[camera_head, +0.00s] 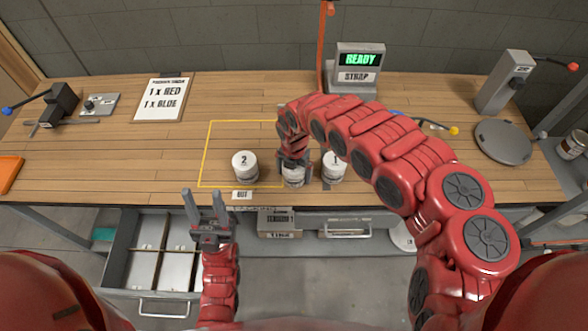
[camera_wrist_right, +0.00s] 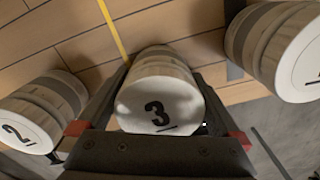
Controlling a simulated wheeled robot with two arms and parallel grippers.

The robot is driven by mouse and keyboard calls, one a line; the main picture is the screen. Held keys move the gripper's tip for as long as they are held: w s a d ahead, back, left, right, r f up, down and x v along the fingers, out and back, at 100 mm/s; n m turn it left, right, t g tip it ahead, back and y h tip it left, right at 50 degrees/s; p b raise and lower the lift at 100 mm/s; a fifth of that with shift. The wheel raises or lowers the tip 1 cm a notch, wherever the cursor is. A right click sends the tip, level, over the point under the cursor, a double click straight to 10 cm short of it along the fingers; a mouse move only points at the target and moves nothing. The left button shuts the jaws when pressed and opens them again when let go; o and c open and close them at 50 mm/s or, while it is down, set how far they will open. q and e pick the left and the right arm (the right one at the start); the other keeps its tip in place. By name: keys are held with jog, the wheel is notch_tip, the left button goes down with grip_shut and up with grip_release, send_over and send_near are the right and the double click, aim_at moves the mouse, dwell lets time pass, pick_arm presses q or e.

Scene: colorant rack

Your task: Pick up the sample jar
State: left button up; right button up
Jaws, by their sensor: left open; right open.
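Three white lidded jars stand in a row near the table's front edge. Jar 2 (camera_head: 244,166) is on the left; it also shows in the right wrist view (camera_wrist_right: 40,115). Jar 3 (camera_wrist_right: 158,95) is in the middle, between the fingers of my right gripper (camera_wrist_right: 165,78), which is open around it; firm contact cannot be seen. In the head view, my right arm partly hides jar 3 (camera_head: 293,178). The right jar (camera_head: 333,167) is partly hidden, its number hard to read. My left gripper (camera_head: 203,193) is open and empty before the table edge.
A yellow outline (camera_head: 208,150) marks the table left of the right arm. An order card (camera_head: 161,100) lies back left. An open drawer (camera_head: 150,255) juts out below. A round grey plate (camera_head: 503,142) is at right.

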jog(key=c, duration=1.3)
jog(key=shift+a+r, duration=0.1)
